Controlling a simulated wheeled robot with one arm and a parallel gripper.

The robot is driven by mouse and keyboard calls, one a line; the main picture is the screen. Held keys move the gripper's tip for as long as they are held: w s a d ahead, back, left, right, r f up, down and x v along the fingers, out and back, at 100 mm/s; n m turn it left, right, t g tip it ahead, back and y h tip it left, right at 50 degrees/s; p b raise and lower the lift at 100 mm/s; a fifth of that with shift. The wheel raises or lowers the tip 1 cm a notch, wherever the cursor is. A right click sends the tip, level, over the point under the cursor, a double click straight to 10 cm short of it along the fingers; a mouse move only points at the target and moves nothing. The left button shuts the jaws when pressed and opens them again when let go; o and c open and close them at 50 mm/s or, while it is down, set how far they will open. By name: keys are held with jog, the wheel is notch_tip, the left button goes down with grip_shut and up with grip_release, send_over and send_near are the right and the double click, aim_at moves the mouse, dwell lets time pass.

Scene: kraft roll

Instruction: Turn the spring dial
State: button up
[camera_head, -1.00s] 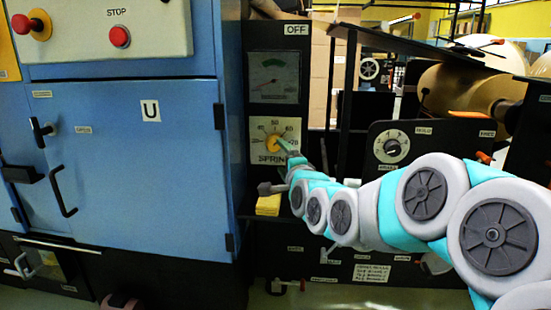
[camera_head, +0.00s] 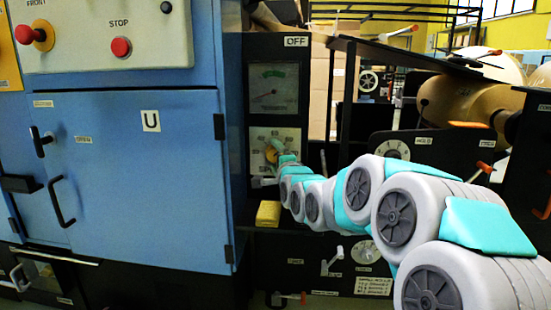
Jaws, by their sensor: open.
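The spring dial is a yellow knob (camera_head: 271,153) on a white scale plate (camera_head: 258,137) in the black panel to the right of the blue cabinet. My gripper (camera_head: 280,158) is at the dial, at the end of my grey and turquoise arm. It covers the right and lower part of the plate, including the SPRING label. The jaws are open. I cannot tell whether they touch the knob.
A gauge (camera_head: 273,89) sits above the dial, under an OFF label. A yellow block (camera_head: 268,213) is just below my gripper. The blue cabinet (camera_head: 140,170) stands close on the left. Another dial (camera_head: 392,150) is on the right, behind my arm.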

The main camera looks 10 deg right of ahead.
jog(key=c, duration=1.2)
jog(key=shift+n, duration=0.3)
jog(key=n, duration=0.1)
jog(key=n+g+p, duration=0.1)
jog(key=n, duration=0.1)
jog(key=n+g+h+p, duration=0.1)
jog(key=shift+r+n, duration=0.25)
jog(key=shift+n, duration=0.05)
jog(key=n, duration=0.1)
jog(key=n+g+h+p, duration=0.1)
jog(key=n, duration=0.1)
jog(key=shift+a+g+h, duration=0.1)
jog(key=shift+g+h, duration=0.2)
jog(key=n+g+h, duration=0.1)
jog(key=n+h, duration=0.1)
jog(key=n, duration=0.2)
jog(key=shift+a+n+h, duration=0.1)
jog(key=shift+n+h, duration=0.2)
jog(key=shift+h, duration=0.1)
jog(key=shift+w+a+n+g+h, duration=0.15)
jog(key=shift+n+g+h, duration=0.25)
jog(key=shift+n+h, duration=0.6)
jog(key=shift+n, duration=0.3)
